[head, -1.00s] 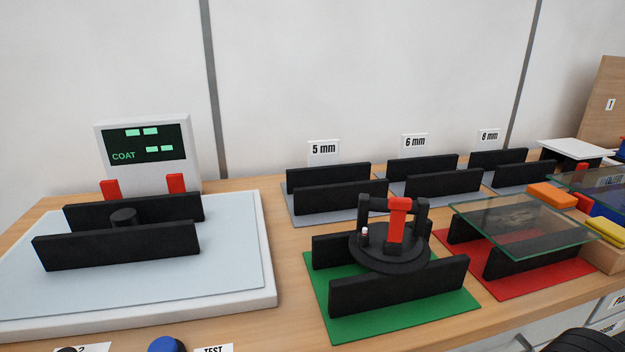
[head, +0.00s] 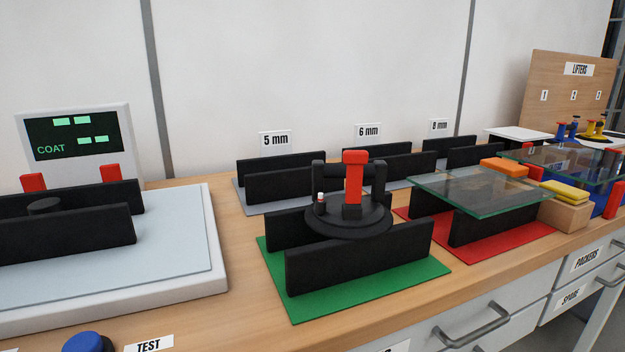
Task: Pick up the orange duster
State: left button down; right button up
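The orange duster (head: 503,167) is a small flat orange block in the head view, right of centre towards the back of the bench. It lies just beyond a clear glass pane (head: 480,190), and what it rests on is hidden. Neither of my grippers shows in this view.
The pane lies over black racks on a red mat (head: 535,231). A black suction lifter (head: 350,212) with a red lever rests on racks over a green mat (head: 380,297). A yellow pad (head: 566,190) sits on a wooden block (head: 563,215).

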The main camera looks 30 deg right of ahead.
aim_at(518, 171)
jog(key=z, duration=1.9)
jog(key=i+l, duration=0.6)
jog(key=l, duration=0.1)
